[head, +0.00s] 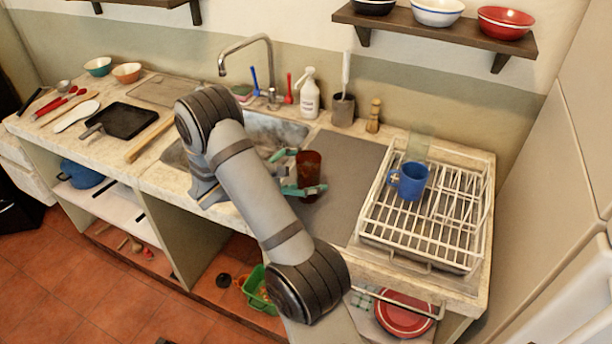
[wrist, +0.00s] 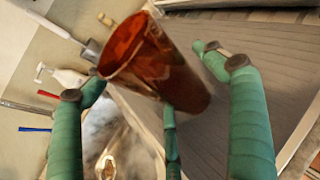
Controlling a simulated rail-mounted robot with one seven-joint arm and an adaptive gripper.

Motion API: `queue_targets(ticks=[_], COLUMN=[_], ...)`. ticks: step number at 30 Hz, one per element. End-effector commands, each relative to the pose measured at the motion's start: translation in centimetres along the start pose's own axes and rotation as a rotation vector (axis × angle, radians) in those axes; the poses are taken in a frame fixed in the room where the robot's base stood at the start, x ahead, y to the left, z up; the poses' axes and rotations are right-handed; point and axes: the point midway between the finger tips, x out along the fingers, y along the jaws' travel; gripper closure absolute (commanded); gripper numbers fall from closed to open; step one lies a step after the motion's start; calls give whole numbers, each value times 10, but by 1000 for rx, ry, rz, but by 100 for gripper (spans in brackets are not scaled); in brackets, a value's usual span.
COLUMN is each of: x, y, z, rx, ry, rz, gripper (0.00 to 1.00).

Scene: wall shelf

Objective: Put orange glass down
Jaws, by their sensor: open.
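The orange glass (head: 309,172), dark reddish-brown and see-through, is upright at the left part of the grey mat (head: 345,180), beside the sink. I cannot tell for sure whether its base touches the mat. My gripper (head: 303,173) is open around it, with teal fingers on either side. In the wrist view the glass (wrist: 150,65) shows between the spread fingers of my gripper (wrist: 150,72), with a gap on the right side. A third finger partly overlaps its lower side.
A white dish rack (head: 435,215) with a blue mug (head: 409,181) and a clear glass stands right of the mat. The sink (head: 265,135) lies left. A soap bottle (head: 309,95) and a utensil pot (head: 343,108) stand behind. The mat's middle is clear.

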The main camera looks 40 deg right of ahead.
Motion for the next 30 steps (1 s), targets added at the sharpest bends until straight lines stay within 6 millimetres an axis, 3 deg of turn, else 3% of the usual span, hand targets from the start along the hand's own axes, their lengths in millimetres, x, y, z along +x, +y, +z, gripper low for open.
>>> queue_targets(ticks=[15,21,30], x=[-100,-114,-115], y=[1,0,0], z=[-1,-1,-1], rx=[0,-1,0], ry=[0,1,1], rz=[5,2,2], gripper=[15,15,13])
